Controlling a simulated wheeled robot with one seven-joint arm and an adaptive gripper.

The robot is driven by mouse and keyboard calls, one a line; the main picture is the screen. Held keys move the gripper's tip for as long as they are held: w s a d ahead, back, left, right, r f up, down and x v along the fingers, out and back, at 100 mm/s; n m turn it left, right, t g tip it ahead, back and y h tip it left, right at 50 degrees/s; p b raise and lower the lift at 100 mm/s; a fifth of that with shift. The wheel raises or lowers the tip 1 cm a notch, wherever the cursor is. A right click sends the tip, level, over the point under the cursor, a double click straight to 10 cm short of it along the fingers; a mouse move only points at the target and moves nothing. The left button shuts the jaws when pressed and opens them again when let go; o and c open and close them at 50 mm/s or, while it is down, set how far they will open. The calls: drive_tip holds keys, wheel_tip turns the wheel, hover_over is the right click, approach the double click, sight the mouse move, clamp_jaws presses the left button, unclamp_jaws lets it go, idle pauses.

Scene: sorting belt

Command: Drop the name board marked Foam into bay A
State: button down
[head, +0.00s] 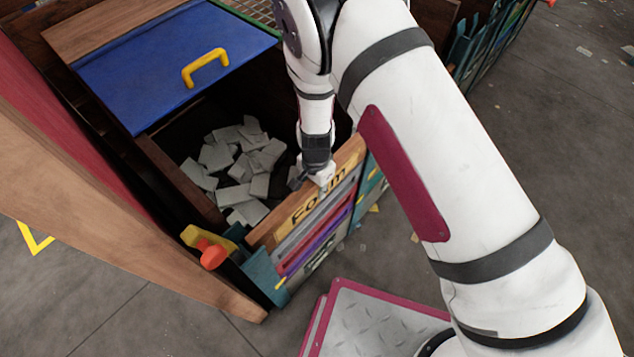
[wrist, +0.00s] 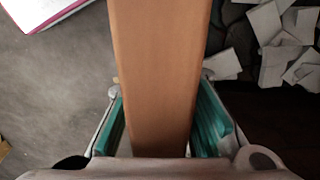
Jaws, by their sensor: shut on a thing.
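The wooden name board marked Foam (head: 301,207) stands along the front of an open bin, its yellow label facing outward. My gripper (head: 322,180) is at the board's upper edge, right of the lettering. In the wrist view the board's brown wood (wrist: 158,70) runs between my gripper's (wrist: 160,130) two teal-padded fingers, which are shut on it. I cannot make out any mark for bay A.
Pale flat pieces (head: 240,160) lie in the bin, under a raised blue lid (head: 170,62) with a yellow handle (head: 205,68). Coloured boards (head: 318,228) sit below the Foam board. An orange knob (head: 212,255) and a wooden side panel (head: 120,240) stand left.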

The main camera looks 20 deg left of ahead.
idle(0.4)
drive_tip(key=shift+f, duration=0.55)
drive_tip(key=c, duration=1.3)
unclamp_jaws()
wheel_tip(320, 180, up, 11)
drive_tip(key=shift+r, duration=0.45)
